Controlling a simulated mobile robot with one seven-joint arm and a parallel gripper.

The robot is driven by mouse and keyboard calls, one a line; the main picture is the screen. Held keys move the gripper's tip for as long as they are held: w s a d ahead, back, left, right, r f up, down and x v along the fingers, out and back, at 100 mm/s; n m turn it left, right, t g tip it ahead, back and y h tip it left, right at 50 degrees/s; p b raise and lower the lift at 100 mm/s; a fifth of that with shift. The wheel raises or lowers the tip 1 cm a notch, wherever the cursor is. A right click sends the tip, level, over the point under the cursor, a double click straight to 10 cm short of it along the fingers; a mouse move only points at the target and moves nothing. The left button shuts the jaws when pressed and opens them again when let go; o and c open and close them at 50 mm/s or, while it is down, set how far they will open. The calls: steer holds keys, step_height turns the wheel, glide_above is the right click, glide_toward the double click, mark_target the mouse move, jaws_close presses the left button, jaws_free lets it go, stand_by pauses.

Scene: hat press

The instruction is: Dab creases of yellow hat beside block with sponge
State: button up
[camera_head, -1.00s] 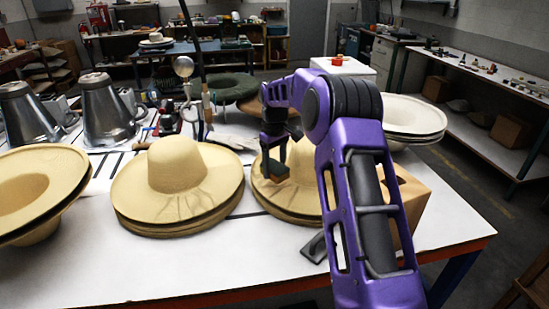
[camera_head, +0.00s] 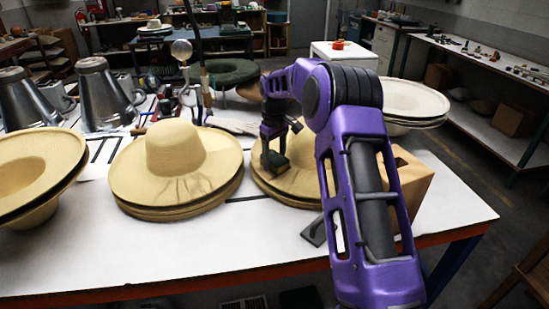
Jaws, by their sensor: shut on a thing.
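My gripper (camera_head: 271,143) is shut on a small dark sponge (camera_head: 275,161), held at the left part of a yellow hat (camera_head: 302,178). I cannot tell whether the sponge touches the felt. My arm hides much of this hat, which lies on another brim beside a tan block (camera_head: 411,185). A second yellow hat (camera_head: 175,150) sits in full view to the left on a stack of brims, with crease lines on the front of its crown and brim.
An upturned yellow hat (camera_head: 35,172) stands at the far left. Metal cones (camera_head: 103,95) stand behind it, and pale stacked hats (camera_head: 410,102) at the back right. A dark flat tool (camera_head: 314,231) lies near the block. The white table's front (camera_head: 190,250) is clear.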

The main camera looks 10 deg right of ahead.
steer(key=shift+f, duration=0.65)
stand_by(1.9)
step_height(320, 180, up, 3)
steer(key=shift+p, duration=1.1)
step_height(320, 180, up, 11)
steer(key=shift+r, duration=0.15)
stand_by(0.8)
step_height(320, 180, up, 4)
steer(key=m, duration=0.4)
steer(key=shift+f+m, duration=0.25)
steer(key=shift+m, duration=0.15)
